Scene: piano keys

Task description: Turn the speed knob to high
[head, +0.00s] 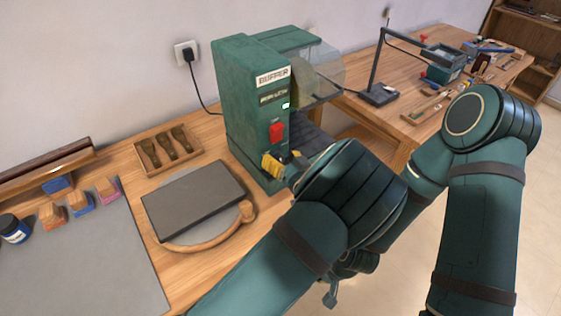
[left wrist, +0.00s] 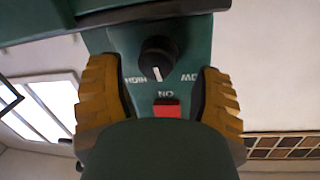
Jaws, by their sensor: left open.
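The buffer machine (head: 245,95) is a green box with a red switch (head: 277,131) on its front. My left gripper (head: 281,164) is at the lower front of the machine, with yellow finger pads. In the left wrist view, which is upside down, the black round speed knob (left wrist: 157,56) lies beyond and between the open, apart fingers (left wrist: 160,103). Its white mark points down in that picture, between the HIGH label at left and the partly hidden LOW label at right. The knob is hidden in the head view.
A dark flat slab (head: 195,200) and a wooden tray of brushes (head: 168,148) lie left of the machine. A clear shield (head: 318,70) juts from its right side. A second bench (head: 395,115) with a lamp (head: 380,92) stands at the right.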

